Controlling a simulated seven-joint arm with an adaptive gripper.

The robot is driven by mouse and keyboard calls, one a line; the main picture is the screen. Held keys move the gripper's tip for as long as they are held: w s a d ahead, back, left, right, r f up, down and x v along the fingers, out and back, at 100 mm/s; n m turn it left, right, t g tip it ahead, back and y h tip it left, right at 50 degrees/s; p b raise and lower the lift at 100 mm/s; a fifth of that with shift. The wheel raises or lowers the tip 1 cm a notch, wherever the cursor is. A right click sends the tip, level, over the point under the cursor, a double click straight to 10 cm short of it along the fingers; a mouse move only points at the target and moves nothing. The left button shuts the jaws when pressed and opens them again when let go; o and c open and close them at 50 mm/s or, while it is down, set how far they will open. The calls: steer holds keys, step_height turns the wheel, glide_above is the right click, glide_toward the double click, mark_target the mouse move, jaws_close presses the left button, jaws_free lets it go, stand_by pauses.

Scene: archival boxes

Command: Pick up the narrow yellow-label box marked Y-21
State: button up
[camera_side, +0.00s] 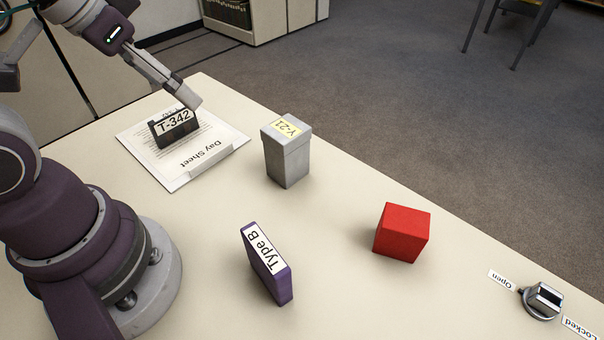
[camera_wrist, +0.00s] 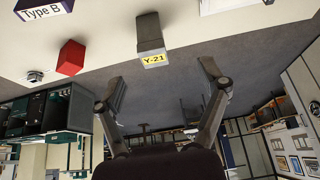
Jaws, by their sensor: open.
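The Y-21 box (camera_side: 287,158) is a narrow grey upright box with a yellow label on its lid. It stands alone on the table, right of the Day Sheet in the side view. In the wrist view the Y-21 box (camera_wrist: 149,32) is at the upper middle, its yellow label facing the camera. My gripper (camera_side: 193,101) is above the far part of the sheet, left of the box and apart from it. In the wrist view my gripper (camera_wrist: 160,72) has its fingers spread wide with nothing between them.
A dark box labelled T-342 (camera_side: 173,129) sits on the Day Sheet (camera_side: 198,162), close to my gripper in the picture. A purple Type B box (camera_side: 266,264), a red cube (camera_side: 402,233) and a knob (camera_side: 542,301) between Open and Locked labels are nearer or farther right. Bare table surrounds Y-21.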

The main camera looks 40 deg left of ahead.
steer(key=shift+o, duration=0.2)
steer(key=o, duration=0.3)
steer(key=shift+o, duration=0.2)
steer(key=n+g, duration=0.6)
steer(key=n, duration=1.1)
glide_toward(287, 145)
steer(key=w+a+f, duration=0.2)
steer(key=a+f, duration=0.1)
steer(key=shift+a, duration=0.15)
steer(key=f, duration=1)
steer(key=shift+w+d+f, duration=0.1)
steer(key=shift+d+f, duration=0.05)
steer(key=shift+d, duration=0.15)
